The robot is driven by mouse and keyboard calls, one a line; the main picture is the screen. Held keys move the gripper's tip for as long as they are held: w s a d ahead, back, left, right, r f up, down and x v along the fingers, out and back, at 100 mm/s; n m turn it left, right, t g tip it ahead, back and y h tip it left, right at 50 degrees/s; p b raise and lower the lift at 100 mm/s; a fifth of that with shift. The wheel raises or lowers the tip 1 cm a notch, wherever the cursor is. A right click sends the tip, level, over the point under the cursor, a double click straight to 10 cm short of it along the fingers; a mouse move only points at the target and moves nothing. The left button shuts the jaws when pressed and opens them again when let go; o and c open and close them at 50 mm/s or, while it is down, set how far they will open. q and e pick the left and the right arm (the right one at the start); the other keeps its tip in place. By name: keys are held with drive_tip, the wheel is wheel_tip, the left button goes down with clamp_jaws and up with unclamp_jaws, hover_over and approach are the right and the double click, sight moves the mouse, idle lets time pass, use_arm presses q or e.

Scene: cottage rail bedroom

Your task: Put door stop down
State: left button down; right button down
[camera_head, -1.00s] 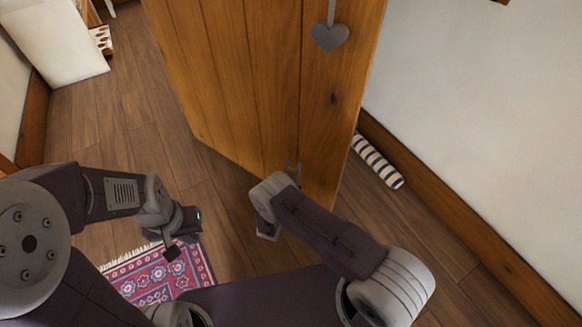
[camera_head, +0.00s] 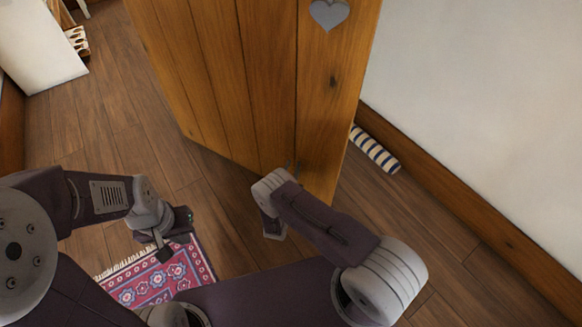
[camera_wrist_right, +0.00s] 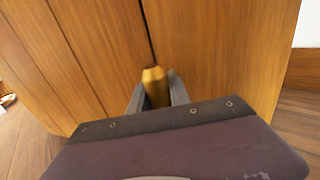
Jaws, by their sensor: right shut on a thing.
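My right gripper (camera_wrist_right: 154,93) is at the face of the wooden door (camera_wrist_right: 215,50). Its two grey fingers are shut on a small brass-coloured piece, which looks like the door stop (camera_wrist_right: 154,78). The piece stands out in front of the planks; where it meets the door is hard to see. In the head view the door (camera_head: 260,75) stands ajar, and my right wrist is close to its lower part, hiding the door stop. My left gripper (camera_head: 164,250) hangs at the left above the rug, away from the door; its finger gap is unclear.
A patterned red rug (camera_head: 165,283) lies at the lower left. A striped roll (camera_head: 376,150) lies on the floor along the right wall, behind the door. A white piece of furniture (camera_head: 40,45) stands at the upper left. Wooden floor (camera_head: 105,125) between it and the door is clear.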

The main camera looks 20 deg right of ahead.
drive_tip(key=c, duration=1.6)
unclamp_jaws()
drive_tip(key=shift+f, duration=0.15)
drive_tip(key=o, duration=0.4)
